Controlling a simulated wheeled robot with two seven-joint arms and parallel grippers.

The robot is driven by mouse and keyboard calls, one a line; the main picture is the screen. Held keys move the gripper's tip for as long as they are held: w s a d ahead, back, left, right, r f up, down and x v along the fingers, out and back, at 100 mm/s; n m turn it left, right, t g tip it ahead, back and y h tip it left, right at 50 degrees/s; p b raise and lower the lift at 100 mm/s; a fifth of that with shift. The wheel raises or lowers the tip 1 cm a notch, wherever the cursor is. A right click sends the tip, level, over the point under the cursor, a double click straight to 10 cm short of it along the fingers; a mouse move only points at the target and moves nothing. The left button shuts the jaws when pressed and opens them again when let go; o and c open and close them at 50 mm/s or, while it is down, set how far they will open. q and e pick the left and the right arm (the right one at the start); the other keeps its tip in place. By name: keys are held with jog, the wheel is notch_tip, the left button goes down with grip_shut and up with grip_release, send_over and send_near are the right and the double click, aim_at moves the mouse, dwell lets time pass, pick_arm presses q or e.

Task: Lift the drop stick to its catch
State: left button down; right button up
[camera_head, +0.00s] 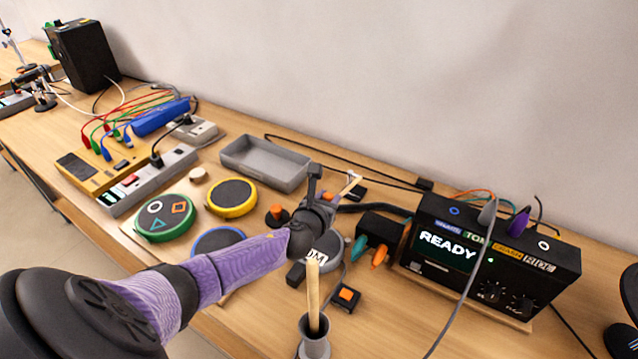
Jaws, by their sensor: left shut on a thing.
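My left arm reaches in from the lower left, and its gripper (326,198) is shut at the near end of a pale wooden stick (349,185), apparently the drop stick. The stick's far part shows beyond the gripper, slanting up to the right. Its held part and the catch are hidden or too small to tell. A second wooden stick (313,285) stands upright in a grey cup (314,340) at the front. My right gripper is out of view.
A green pad (165,219), a yellow pad (231,197) and a partly covered blue pad (217,240) lie left of the gripper. An empty grey tray (265,163) stands behind. A black box reading READY (490,256) stands at right, with cables around it.

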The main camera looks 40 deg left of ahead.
pick_arm(q)
jog(key=r+g+p, duration=0.1)
jog(key=p, duration=0.2)
jog(key=w+r+p, duration=0.1)
jog(key=p, duration=0.1)
jog(key=w+r+g+p, duration=0.1)
jog(key=r+p, duration=0.1)
jog(key=p, duration=0.1)
jog(key=shift+w+d+r+g+h+p, duration=0.1)
jog(key=shift+g+h+p, duration=0.2)
jog(key=shift+h, duration=0.1)
jog(key=shift+w+g+p, duration=0.15)
jog(key=shift+g+p, duration=0.15)
jog(key=shift+p, duration=0.05)
jog(key=shift+w+r+p, duration=0.3)
jog(key=shift+r+p, duration=0.1)
jog(key=shift+w+a+r, duration=0.2)
jog(key=shift+w+r, duration=0.1)
jog(key=c, duration=0.8)
grip_release()
jog(key=o, duration=0.4)
jog(key=shift+s, duration=0.1)
jog(key=shift+g, duration=0.3)
